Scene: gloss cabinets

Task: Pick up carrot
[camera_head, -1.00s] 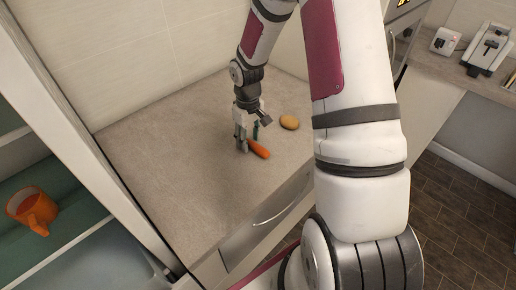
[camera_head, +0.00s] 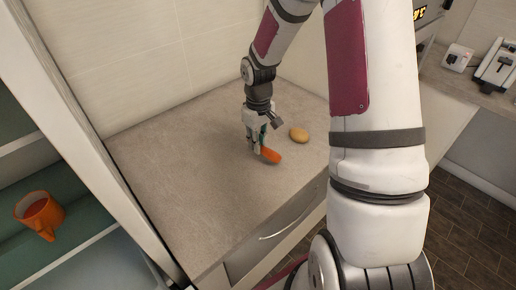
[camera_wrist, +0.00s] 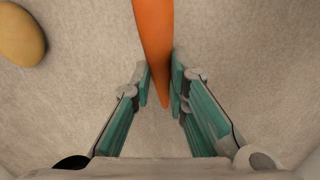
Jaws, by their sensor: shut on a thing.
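The orange carrot (camera_head: 270,155) is on or just above the grey-brown countertop, with its thick end pointing away from my gripper. In the wrist view the carrot (camera_wrist: 153,40) runs from the top edge down to a narrow tip between the two teal finger pads. My gripper (camera_head: 258,150) is shut on the carrot near this narrow end; it also shows in the wrist view (camera_wrist: 161,86). I cannot tell whether the carrot is clear of the counter.
A yellowish-brown potato-like object (camera_head: 299,135) lies on the countertop (camera_head: 190,170) near the carrot. A shelf at the left holds an orange mug (camera_head: 40,214). A drawer handle (camera_head: 285,228) is on the counter's front. The counter's left part is clear.

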